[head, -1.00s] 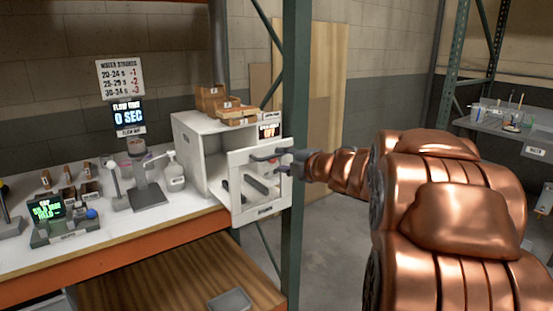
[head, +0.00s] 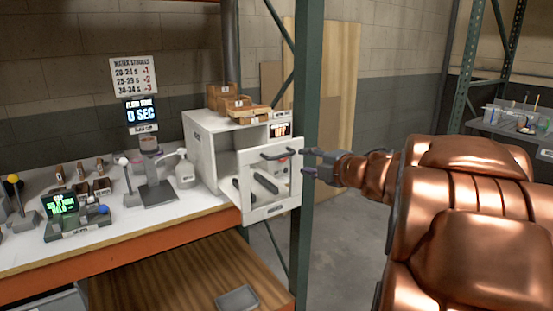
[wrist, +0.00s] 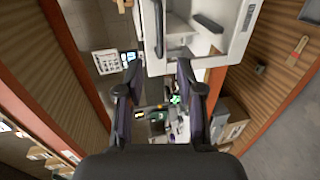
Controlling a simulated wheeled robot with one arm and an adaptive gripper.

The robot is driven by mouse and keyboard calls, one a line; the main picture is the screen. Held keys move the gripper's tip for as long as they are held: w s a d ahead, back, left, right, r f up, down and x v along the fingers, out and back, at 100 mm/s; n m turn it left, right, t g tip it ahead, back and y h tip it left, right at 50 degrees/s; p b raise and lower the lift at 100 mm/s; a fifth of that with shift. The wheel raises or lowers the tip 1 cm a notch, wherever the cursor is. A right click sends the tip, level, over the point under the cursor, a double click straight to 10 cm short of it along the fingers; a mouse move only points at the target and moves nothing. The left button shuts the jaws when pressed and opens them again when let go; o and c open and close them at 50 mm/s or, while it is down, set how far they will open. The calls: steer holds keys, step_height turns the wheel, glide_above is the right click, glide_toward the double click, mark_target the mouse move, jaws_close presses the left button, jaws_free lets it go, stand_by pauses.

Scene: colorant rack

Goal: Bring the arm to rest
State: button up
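My copper-coloured arm reaches in from the right in the head view, and my gripper (head: 308,162) points left toward the white cabinet. In the wrist view the two dark fingers of my gripper (wrist: 162,80) stand apart with nothing between them. The white cabinet (head: 205,145) stands at the right end of the bench. Its door (head: 272,198), with a window and a dark handle (head: 280,154), hangs open toward the front. My fingertips are just right of the door and look apart from the handle. The cabinet also fills the upper part of the wrist view (wrist: 224,52).
A green rack post (head: 307,100) stands close by my gripper. The white bench (head: 95,228) holds a dispenser stand (head: 155,190), a white bottle (head: 184,170), and a unit with a green screen (head: 60,204). Wooden trays (head: 228,100) sit on the cabinet. A shelf (head: 500,128) stands at the far right.

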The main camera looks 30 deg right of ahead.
steer(key=s+a+f+m+g+h+p, duration=0.2)
steer(key=s+f+m+g+h+p, duration=0.1)
steer(key=s+f+m+g, duration=0.4)
steer(key=s+a+f+m+g+h+p, duration=0.25)
steer(key=s+m, duration=0.25)
steer(key=m, duration=0.4)
steer(key=s+a+f+m+g+y, duration=0.1)
steer(key=s+a+f+g+y, duration=0.1)
steer(key=s+a, duration=0.7)
steer(key=s+a+f+m+g+y+p, duration=0.1)
steer(key=s+a+f+g, duration=0.3)
steer(key=s+a, duration=0.5)
steer(key=shift+s+a+m+g+y+p, duration=0.35)
steer(key=shift+s+g+y, duration=0.4)
steer(key=shift+s+g, duration=0.35)
